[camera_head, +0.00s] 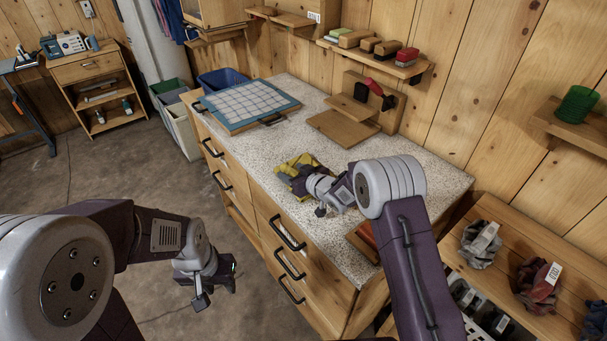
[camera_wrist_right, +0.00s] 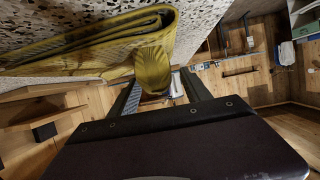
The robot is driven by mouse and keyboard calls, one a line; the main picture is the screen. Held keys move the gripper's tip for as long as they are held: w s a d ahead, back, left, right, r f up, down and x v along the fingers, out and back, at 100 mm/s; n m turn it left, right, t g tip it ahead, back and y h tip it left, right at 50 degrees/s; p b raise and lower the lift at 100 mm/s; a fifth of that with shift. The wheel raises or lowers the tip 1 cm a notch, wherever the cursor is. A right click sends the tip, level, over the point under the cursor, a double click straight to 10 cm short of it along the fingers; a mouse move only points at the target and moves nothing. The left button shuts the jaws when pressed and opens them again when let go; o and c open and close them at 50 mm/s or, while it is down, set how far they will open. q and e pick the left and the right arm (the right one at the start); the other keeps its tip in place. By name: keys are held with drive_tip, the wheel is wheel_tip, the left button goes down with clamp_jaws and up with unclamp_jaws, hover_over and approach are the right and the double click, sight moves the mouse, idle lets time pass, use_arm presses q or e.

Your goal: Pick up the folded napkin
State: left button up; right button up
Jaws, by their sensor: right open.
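The folded napkin (camera_head: 290,164) is yellow with grey and lies on the speckled counter, partly hidden by my right gripper. In the right wrist view the napkin (camera_wrist_right: 95,42) shows its layered folds at the upper left. My right gripper (camera_head: 300,180) is at the napkin, low over the counter. In its wrist view my right gripper (camera_wrist_right: 160,88) is open, with a rounded yellow part of the napkin in front of and partly between the fingers. I cannot tell whether they touch it. My left gripper (camera_head: 212,286) hangs over the floor, left of the drawers, with nothing visible in it.
A wooden stand with a red-handled tool (camera_head: 379,92) is at the back wall. An orange-red item (camera_head: 366,236) sits near the front, beside my right arm.

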drive_tip(key=shift+w+a+f, duration=0.15)
drive_tip(key=shift+w, duration=0.1)
drive_tip(key=shift+s, duration=0.1)
clamp_jaws()
drive_tip(key=r, duration=0.2)
drive_tip(key=d+r, duration=0.1)
drive_tip(key=r, duration=0.2)
drive_tip(key=d+r+p, duration=0.1)
drive_tip(key=d+r, duration=0.2)
drive_tip(key=d, duration=0.2)
drive_tip(key=s+d+r+p, duration=0.1)
drive_tip(key=d+r, duration=0.2)
drive_tip(key=d, duration=0.2)
drive_tip(key=shift+d, duration=0.35)
